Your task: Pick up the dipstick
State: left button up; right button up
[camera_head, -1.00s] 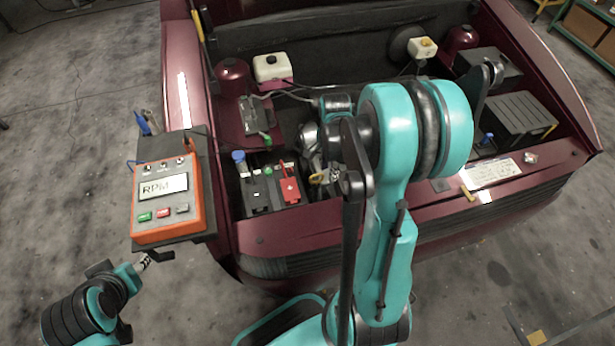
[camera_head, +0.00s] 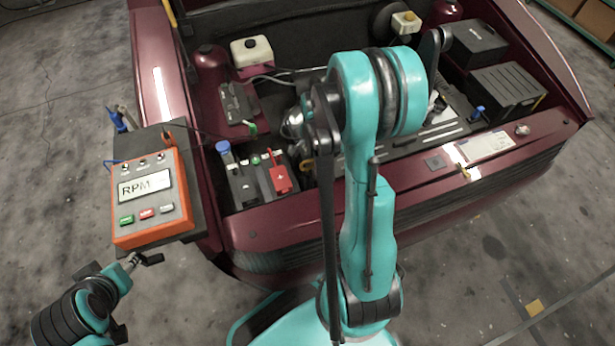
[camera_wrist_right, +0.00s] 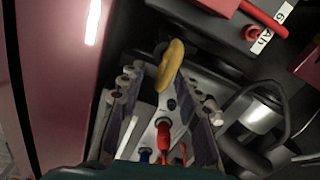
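The dipstick shows as a yellow loop handle (camera_wrist_right: 171,66) in the right wrist view, with its lower part hidden.
The orange RPM box (camera_head: 150,200) sits at the left side of the maroon car. A red-topped battery (camera_head: 281,179), white reservoir (camera_head: 252,52) and black box (camera_head: 507,92) crowd the engine bay. Red and blue connectors lie between the right fingers in the wrist view.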

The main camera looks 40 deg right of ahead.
grip_shut()
jog(key=shift+r, duration=0.15)
